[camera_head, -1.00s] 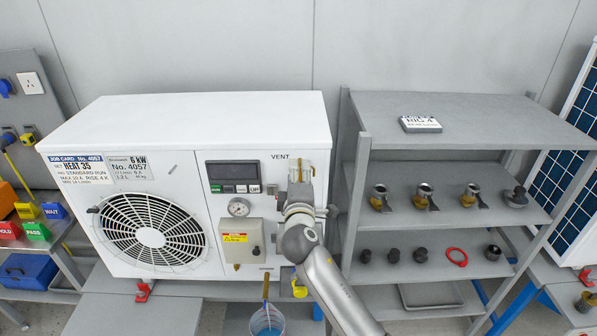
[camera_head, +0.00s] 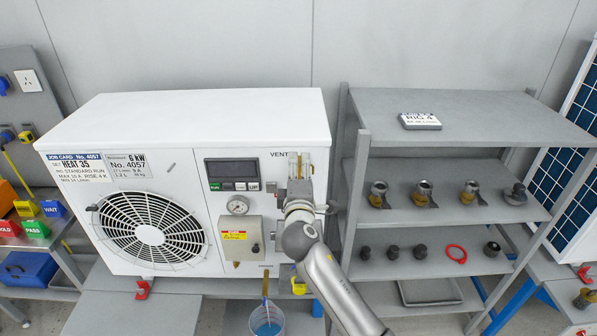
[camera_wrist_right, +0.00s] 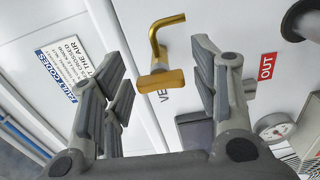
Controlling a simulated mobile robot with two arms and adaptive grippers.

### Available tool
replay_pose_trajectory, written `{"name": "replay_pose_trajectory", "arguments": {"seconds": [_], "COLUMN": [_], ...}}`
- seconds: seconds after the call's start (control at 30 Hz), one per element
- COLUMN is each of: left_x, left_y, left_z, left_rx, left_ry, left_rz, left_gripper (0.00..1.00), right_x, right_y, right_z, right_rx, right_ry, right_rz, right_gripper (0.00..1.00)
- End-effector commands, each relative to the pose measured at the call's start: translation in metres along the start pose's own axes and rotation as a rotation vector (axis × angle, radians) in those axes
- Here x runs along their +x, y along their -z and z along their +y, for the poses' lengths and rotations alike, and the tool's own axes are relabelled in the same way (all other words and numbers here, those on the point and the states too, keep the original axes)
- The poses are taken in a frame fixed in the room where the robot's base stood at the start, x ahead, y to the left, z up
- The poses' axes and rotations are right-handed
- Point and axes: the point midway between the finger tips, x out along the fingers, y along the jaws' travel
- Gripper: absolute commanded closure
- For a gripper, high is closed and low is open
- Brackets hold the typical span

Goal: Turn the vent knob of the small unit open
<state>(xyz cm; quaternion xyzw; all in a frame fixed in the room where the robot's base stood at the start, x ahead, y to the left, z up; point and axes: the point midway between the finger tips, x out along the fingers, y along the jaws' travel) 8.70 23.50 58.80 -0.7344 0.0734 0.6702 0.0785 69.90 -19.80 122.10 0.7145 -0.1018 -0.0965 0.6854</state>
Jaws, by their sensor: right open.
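The small unit (camera_head: 200,108) is a white box with a fan grille and a control panel, standing on the bench. Its vent knob (camera_wrist_right: 160,80) is a brass cross-bar with a bent brass spout above it, below the printed word VENT in the head view. My right gripper (camera_wrist_right: 162,92) is open, with its fingers on either side of the knob and visible gaps to it. In the head view my right gripper (camera_head: 300,178) is at the unit's right front and partly covers the vent fitting. My left gripper is not in view.
A grey shelf rack (camera_head: 455,105) with brass fittings stands close to the right of my right arm. A clear beaker (camera_head: 267,318) with blue liquid is below the unit. A gauge (camera_head: 237,205) and a grey valve box (camera_head: 241,239) are left of the gripper.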

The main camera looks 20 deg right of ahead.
Motion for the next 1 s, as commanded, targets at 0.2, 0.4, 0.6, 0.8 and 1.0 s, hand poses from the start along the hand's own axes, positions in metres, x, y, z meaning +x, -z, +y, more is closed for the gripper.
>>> {"name": "replay_pose_trajectory", "arguments": {"seconds": [0.2, 0.4, 0.6, 0.8, 1.0], "left_x": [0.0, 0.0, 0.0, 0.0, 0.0], "left_y": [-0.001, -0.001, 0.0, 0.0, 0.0], "left_z": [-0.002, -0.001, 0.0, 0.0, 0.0], "left_rx": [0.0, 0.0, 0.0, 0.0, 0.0], "left_ry": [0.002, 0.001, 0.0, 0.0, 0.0], "left_rz": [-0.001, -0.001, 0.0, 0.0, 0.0], "left_gripper": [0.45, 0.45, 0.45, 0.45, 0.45], "right_x": [-0.003, -0.027, -0.068, -0.103, -0.118], "right_y": [0.001, 0.001, 0.0, 0.0, 0.0], "right_z": [-0.001, -0.002, -0.002, -0.002, -0.001], "right_rx": [0.001, 0.002, 0.003, 0.001, 0.001], "right_ry": [0.002, 0.003, 0.004, 0.004, 0.001], "right_rz": [0.002, 0.003, 0.002, 0.001, 0.001], "right_gripper": [0.45, 0.45, 0.45, 0.45, 0.45]}}
